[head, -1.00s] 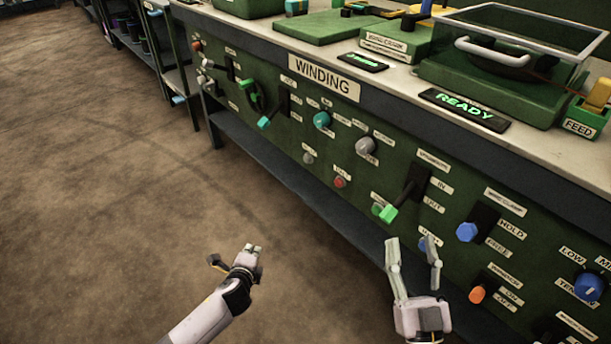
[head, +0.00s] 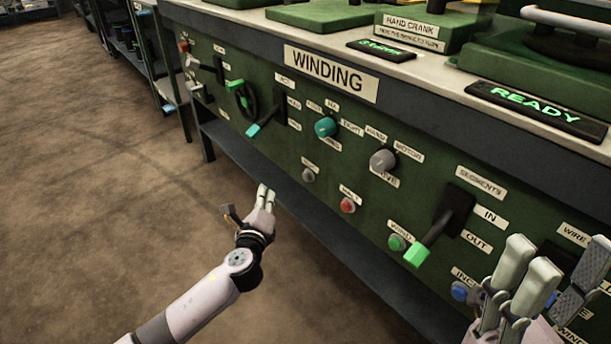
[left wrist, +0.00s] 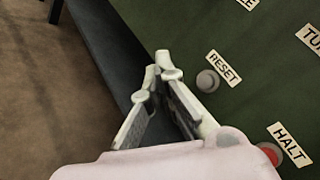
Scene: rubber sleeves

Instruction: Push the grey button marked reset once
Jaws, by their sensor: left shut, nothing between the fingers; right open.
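The grey reset button (head: 308,175) is a small round knob on the green front panel, left of the red halt button. In the left wrist view the grey button (left wrist: 207,81) sits just below its RESET label (left wrist: 222,68), to the right of my fingertips. My left gripper (head: 265,193) is shut and empty, in front of the panel, lower left of the button; it also shows in the left wrist view (left wrist: 157,72), apart from the button. My right gripper (head: 555,275) is open and empty at the lower right.
The red halt button (head: 347,205), green wind button (head: 396,242), teal knob (head: 326,127), grey knob (head: 382,160) and green-tipped lever (head: 416,255) stick out nearby. A READY display (head: 535,103) lies on the bench top. The floor on the left is clear.

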